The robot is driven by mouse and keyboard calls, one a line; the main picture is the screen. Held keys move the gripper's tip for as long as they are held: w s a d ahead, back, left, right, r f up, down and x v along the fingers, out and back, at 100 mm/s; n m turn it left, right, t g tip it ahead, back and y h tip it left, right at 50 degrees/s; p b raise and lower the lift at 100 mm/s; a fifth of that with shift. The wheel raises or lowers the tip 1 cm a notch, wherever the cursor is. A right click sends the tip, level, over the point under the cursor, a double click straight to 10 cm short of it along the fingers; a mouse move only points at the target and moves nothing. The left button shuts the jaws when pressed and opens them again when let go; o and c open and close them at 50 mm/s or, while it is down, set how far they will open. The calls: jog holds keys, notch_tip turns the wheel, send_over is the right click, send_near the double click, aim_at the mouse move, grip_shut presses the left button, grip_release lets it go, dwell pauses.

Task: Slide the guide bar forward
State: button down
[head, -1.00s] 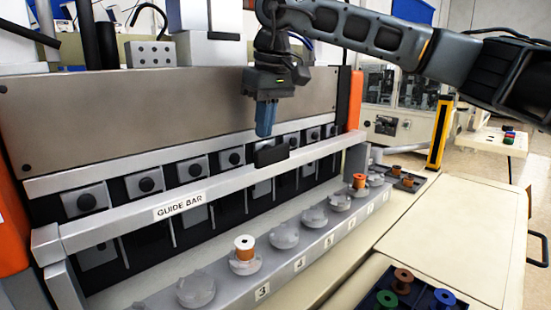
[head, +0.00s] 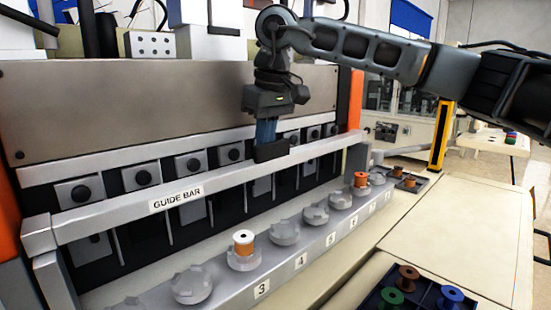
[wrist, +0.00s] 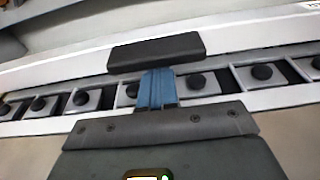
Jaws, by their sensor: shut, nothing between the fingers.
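The guide bar (head: 112,218) is a long pale metal bar with a "GUIDE BAR" label, running across the front of the machine in the head view. A black block-shaped handle (head: 271,150) stands on its middle. The bar (wrist: 240,38) and handle (wrist: 155,52) also show in the wrist view. My gripper (head: 265,134) points down just behind the handle, its blue fingers shut and empty. In the wrist view, the fingers (wrist: 157,92) meet the handle's edge; I cannot tell whether they touch it. The fingertips are partly hidden behind the handle in the head view.
A row of grey round holders (head: 285,232) lies in front of the bar, one with an orange-and-white spool (head: 243,243) and one with an orange spool (head: 360,180). A tan panel (head: 160,100) rises behind. A dark spool tray (head: 372,300) sits at front right.

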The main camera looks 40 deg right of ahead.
jog(key=shift+s+f, duration=0.1)
jog(key=shift+f, duration=0.55)
jog(key=shift+f+b, duration=0.1)
jog(key=shift+b, duration=0.2)
jog(key=shift+s, duration=0.25)
jog(key=s+b, duration=0.2)
jog(key=s, duration=0.6)
jog(key=shift+s+a+b, duration=0.15)
jog(key=shift+b, duration=0.25)
jog(key=shift+w, duration=0.35)
notch_tip(320, 180, up, 10)
jog(key=p, duration=0.5)
jog(key=shift+w+f, duration=0.2)
jog(key=shift+f, duration=0.05)
dwell(0.7)
